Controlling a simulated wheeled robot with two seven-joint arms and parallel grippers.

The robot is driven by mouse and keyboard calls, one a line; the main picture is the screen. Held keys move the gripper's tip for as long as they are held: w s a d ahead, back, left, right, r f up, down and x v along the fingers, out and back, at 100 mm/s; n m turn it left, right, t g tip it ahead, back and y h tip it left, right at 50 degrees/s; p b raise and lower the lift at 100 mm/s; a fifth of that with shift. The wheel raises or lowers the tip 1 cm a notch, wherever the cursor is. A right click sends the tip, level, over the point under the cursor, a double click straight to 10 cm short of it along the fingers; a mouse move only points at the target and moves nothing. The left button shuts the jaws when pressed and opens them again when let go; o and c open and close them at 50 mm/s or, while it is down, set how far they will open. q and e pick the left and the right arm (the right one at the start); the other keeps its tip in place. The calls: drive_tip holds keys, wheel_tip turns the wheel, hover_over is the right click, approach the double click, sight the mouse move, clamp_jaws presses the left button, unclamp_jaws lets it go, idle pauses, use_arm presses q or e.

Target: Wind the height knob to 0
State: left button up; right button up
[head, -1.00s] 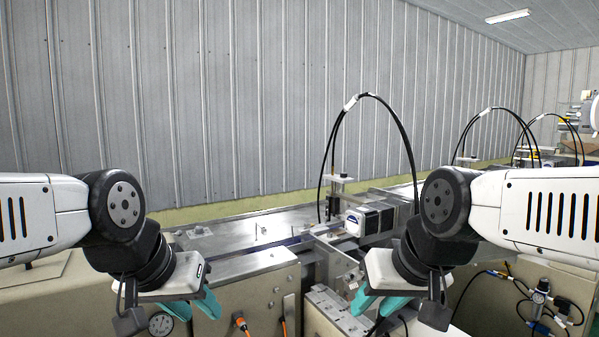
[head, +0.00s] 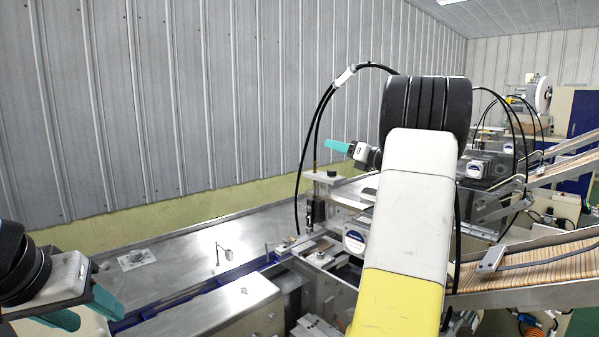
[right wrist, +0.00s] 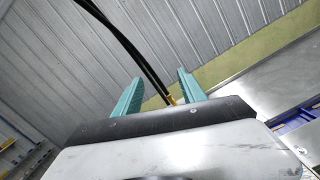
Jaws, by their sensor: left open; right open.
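The labelling unit's upright post (head: 317,208) carries a pale plate (head: 322,176) and a thin brass rod (head: 315,152) under looped black cables. A small knob-like piece (head: 332,172) shows on the plate; I cannot tell if it is the height knob, and no number is readable. My right gripper (head: 330,146) is open, just above and right of the plate. In the right wrist view, my right gripper (right wrist: 157,83) has its teal fingers apart, with black cables and a brass piece (right wrist: 171,100) visible beyond the gap. My left gripper (head: 100,314) is open, low at the left.
A metal conveyor table (head: 200,262) runs below, with a small bracket (head: 224,250) on it. A white-and-black motor (head: 354,241) sits beside the post. My right arm hides much of the machine. A slatted conveyor (head: 540,278) is at right; the wall (head: 180,90) is behind.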

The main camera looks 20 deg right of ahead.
sight(323, 176)
drive_tip(key=s+f+n+g+y, duration=0.1)
drive_tip(key=f+n, duration=0.1)
drive_tip(key=s+f+n+g+y, duration=0.1)
drive_tip(key=f+n+y, duration=0.1)
drive_tip(key=f+n, duration=0.1)
drive_tip(key=f+n+g+y, duration=0.1)
drive_tip(key=f+n, duration=0.1)
drive_tip(key=shift+s+d+f+n, duration=0.15)
drive_tip(key=shift+s+d+n, duration=0.25)
drive_tip(key=x, duration=0.7)
drive_tip(key=shift+w+a+f, duration=0.1)
drive_tip(key=shift+a, duration=0.25)
clamp_jaws()
